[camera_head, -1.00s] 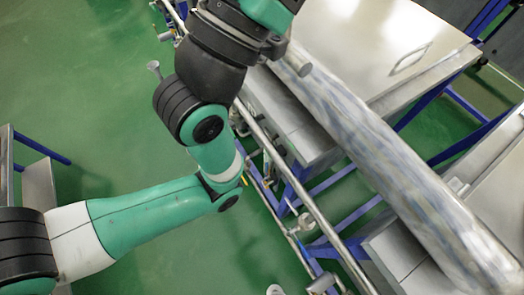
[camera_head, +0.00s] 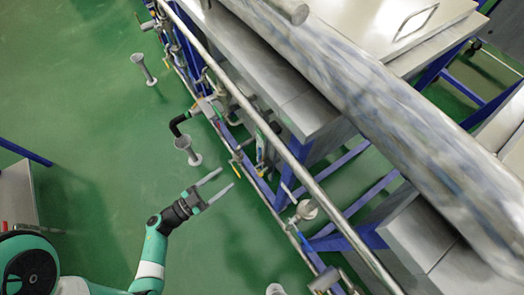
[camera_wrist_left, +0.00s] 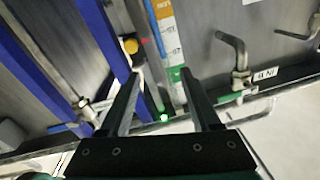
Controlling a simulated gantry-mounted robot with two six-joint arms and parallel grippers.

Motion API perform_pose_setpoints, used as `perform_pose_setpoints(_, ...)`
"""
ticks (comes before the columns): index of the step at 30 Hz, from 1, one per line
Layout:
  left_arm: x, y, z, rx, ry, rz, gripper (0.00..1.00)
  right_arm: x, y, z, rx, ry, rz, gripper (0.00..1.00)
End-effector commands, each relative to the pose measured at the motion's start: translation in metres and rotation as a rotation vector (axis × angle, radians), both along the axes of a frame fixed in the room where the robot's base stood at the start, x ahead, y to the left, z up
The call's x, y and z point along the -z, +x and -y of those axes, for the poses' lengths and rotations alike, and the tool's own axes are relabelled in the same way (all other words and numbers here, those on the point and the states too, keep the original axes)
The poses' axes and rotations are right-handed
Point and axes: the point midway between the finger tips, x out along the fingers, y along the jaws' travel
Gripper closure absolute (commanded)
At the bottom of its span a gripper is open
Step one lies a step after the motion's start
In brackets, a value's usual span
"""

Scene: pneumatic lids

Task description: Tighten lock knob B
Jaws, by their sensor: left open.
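My left gripper (camera_head: 227,179) is open and empty, over the green floor just left of the pipe rail in the head view. In the left wrist view its two fingers (camera_wrist_left: 158,76) are apart with nothing between them. A small yellow knob (camera_wrist_left: 130,46) on a grey panel shows ahead, left of a coloured scale strip (camera_wrist_left: 168,30). A bent grey handle (camera_wrist_left: 235,48) is on the right, near a small upside-down label (camera_wrist_left: 265,74). No lettering B is readable, so I cannot tell which part is lock knob B. My right gripper is out of view.
A long steel pipe rail (camera_head: 250,130) runs diagonally beside blue frames and steel boxes. A large grey cylinder (camera_head: 380,110) lies across the right side. Flared grey stands (camera_head: 143,68) rise from the floor. A green light (camera_wrist_left: 164,117) glows in the wrist view.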

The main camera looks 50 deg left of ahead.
Motion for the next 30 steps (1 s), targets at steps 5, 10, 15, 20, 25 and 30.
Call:
perform_pose_setpoints(5,0.026,-0.019,0.036,0.064,-0.201,-0.067,0.36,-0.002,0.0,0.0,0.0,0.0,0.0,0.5)
perform_pose_setpoints(10,0.026,-0.016,0.036,0.068,-0.2,-0.068,0.36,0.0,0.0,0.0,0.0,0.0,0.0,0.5)
perform_pose_setpoints(15,0.027,-0.005,0.037,0.073,-0.194,-0.066,0.36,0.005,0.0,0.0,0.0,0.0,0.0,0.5)
perform_pose_setpoints(20,0.027,0.013,0.041,0.075,-0.197,-0.066,0.36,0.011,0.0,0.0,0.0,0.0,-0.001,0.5)
perform_pose_setpoints(25,0.028,0.04,0.044,0.076,-0.195,-0.064,0.36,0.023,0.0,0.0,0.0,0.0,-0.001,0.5)
perform_pose_setpoints(30,0.028,0.072,0.047,0.073,-0.195,-0.062,0.36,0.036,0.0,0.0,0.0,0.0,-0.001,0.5)
